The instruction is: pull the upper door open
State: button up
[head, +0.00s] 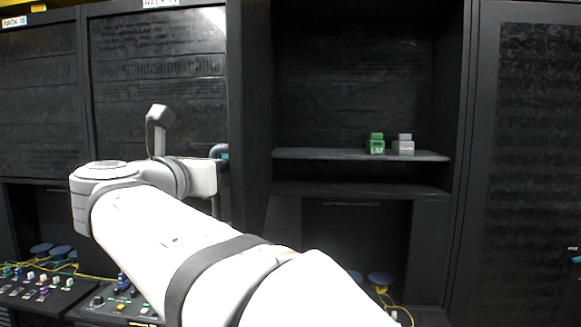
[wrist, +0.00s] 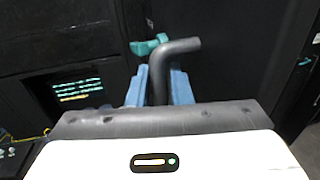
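The dark upper door (head: 160,70) has a mesh-like face and appears flat in its rack frame in the head view. A grey bent handle (head: 217,150) stands by its right edge, with a small teal part beside it. In the wrist view the handle (wrist: 179,47) rises between the blue fingers of my gripper (wrist: 159,85), and the teal part (wrist: 146,46) is just left of its bend. The fingers sit close against both sides of the handle, with no clear gap. In the head view my wrist hides the fingertips and the handle's lower part.
To the right is an open bay with a shelf (head: 330,154) holding a green block (head: 377,144) and a grey block (head: 404,145). A tall dark door (head: 530,150) stands at far right. Below left are control panels (head: 125,306), yellow cables and blue round parts (head: 42,249).

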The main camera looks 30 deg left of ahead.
jog(key=b+v, duration=0.2)
jog(key=v, duration=0.5)
jog(key=shift+s, duration=0.2)
jog(key=shift+c, duration=0.5)
